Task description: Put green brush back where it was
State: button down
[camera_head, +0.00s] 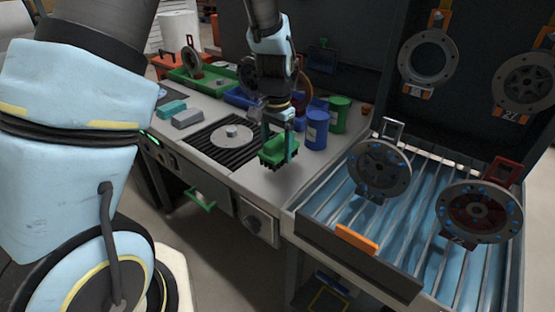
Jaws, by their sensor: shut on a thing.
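The green brush (278,152), with dark bristles below, is held in my gripper (278,135) over the front part of the grey worktop (215,110). My gripper is shut on it; the fingers come down at its sides. The brush is just right of the black grated area with a round metal disc (232,135). I cannot tell whether the bristles touch the worktop.
Blue can (316,130) and green can (339,114) stand right behind the brush. A green tray (205,78) and a teal block (171,108) are further left.

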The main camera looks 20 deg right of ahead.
jog(key=shift+f+p, duration=0.3)
jog(key=shift+f, duration=1.6)
jog(key=shift+f, duration=0.2)
grip_release()
jog(key=shift+r, duration=0.1)
